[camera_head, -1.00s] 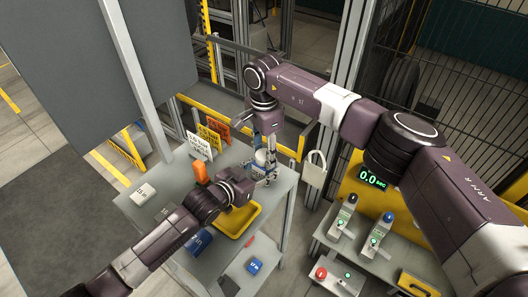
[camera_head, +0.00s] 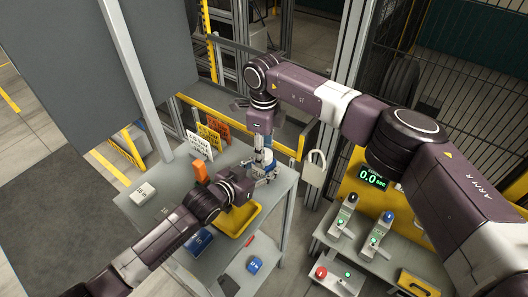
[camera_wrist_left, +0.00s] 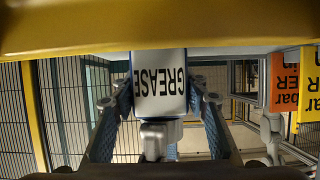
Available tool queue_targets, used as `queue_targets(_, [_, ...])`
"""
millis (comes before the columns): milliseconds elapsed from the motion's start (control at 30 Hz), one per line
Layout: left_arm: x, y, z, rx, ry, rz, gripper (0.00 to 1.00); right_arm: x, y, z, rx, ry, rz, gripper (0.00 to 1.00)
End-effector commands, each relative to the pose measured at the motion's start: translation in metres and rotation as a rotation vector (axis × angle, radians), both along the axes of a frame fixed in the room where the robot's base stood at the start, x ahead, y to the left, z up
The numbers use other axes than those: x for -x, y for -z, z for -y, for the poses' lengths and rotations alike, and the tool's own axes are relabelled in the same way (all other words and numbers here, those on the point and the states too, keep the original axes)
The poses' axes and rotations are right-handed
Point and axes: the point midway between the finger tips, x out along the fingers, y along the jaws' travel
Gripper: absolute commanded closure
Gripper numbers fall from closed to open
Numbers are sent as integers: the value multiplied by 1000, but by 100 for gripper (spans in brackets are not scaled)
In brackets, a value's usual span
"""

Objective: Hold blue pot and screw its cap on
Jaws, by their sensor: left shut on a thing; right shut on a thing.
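My right gripper (camera_head: 261,147) points down onto the pot's top from above. It is shut, with the cap hidden between its fingers. I cannot tell how far the cap is seated.
The grey table (camera_head: 171,179) carries a yellow tray (camera_head: 240,219), an orange object (camera_head: 201,172), a white box (camera_head: 143,193) and upright signs (camera_head: 200,146). A side bench at right holds two devices (camera_head: 378,234) and a red button (camera_head: 321,272).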

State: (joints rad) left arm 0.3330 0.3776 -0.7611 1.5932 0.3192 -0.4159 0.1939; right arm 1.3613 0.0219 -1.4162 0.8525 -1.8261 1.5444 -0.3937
Motion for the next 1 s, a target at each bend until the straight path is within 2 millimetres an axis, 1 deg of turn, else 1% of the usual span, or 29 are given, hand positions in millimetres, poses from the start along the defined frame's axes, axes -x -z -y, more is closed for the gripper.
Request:
queue_targets(100, [0, 0, 0, 0, 0, 0, 100, -1, 0, 0, 0, 191, 1, 94])
queue_targets(500, [0, 0, 0, 0, 0, 0, 100, -1, 0, 0, -1, 842, 1, 94])
queue_targets(600, [0, 0, 0, 0, 0, 0, 100, -1, 0, 0, -1, 950, 1, 94])
queue_targets(733, [0, 0, 0, 0, 0, 0, 100, -1, 0, 0, -1, 941, 1, 94])
queue_targets(767, [0, 0, 0, 0, 0, 0, 100, -1, 0, 0, -1, 941, 1, 63])
queue_targets(933, [0, 0, 0, 0, 0, 0, 100, -1, 0, 0, -1, 940, 1, 45])
queue_targets(1000, [0, 0, 0, 0, 0, 0, 100, 0, 0, 0, 0, 939, 1, 45])
